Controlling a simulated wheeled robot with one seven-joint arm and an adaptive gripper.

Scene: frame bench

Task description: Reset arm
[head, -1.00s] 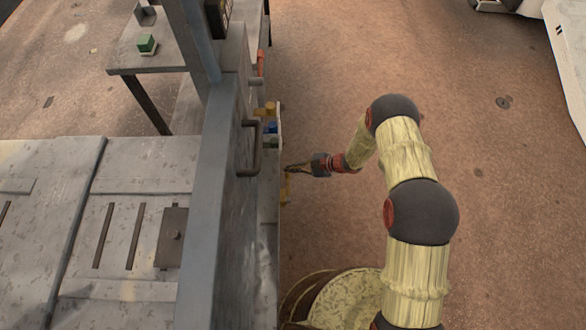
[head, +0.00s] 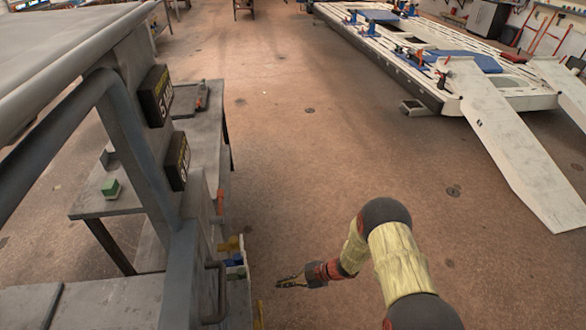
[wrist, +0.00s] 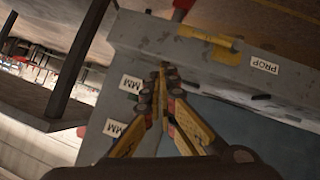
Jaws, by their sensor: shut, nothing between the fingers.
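My gripper (head: 292,281) is shut and empty. In the head view it is low in the picture, pointing left toward the grey bench, with bare floor under it. It looks apart from the bench, to the right of a small holder with yellow and blue items (head: 235,258). In the wrist view my gripper (wrist: 162,75) has its fingertips together, in front of a grey surface (wrist: 215,70) with a yellow piece (wrist: 212,47) and a label reading PROP (wrist: 264,65). My arm comes in from the lower right, bent at the elbow.
A grey bench frame with a handle (head: 215,290) stands on the left. A green block (head: 111,188) lies on a side table (head: 85,207). A white platform with a ramp (head: 515,150) stands at the upper right. The brown floor between is clear.

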